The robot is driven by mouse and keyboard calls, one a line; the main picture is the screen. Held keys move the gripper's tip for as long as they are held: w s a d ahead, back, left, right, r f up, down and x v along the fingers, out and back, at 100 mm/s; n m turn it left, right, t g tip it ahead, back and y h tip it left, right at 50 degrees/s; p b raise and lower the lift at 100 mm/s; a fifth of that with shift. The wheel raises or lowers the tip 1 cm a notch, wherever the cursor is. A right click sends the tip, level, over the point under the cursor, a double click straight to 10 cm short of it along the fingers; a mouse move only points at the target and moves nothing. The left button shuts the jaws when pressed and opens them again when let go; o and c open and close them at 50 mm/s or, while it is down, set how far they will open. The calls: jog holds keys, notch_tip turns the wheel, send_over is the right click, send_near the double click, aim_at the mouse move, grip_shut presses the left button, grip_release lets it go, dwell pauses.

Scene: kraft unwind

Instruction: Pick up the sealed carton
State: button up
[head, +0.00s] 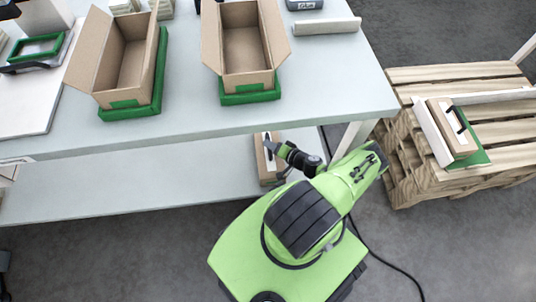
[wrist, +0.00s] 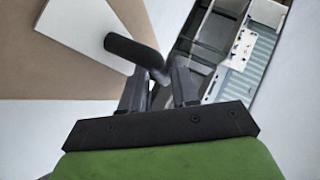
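A brown carton (head: 266,170) stands on the lower shelf under the table's front edge, partly hidden by the tabletop and my arm. It has a white label and a black handle. In the wrist view its brown top (wrist: 70,75), the white label (wrist: 85,30) and the black handle (wrist: 135,50) fill the upper left. My gripper (head: 270,149) is at this carton. In the wrist view my gripper's fingertips (wrist: 166,72) are apart, with the handle's near end at or between them. I cannot tell whether they press on it.
Two open cartons (head: 125,62) (head: 243,50) stand in green trays on the tabletop (head: 190,100). Another carton (head: 440,112) with a black handle lies on a wooden pallet (head: 510,155) at right. The tabletop overhangs the lower shelf (head: 130,180). A table leg (head: 350,140) stands close right.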

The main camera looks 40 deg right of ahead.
jog(key=shift+w+f, duration=0.1)
jog(key=shift+w, duration=0.1)
grip_shut()
dwell(1.3)
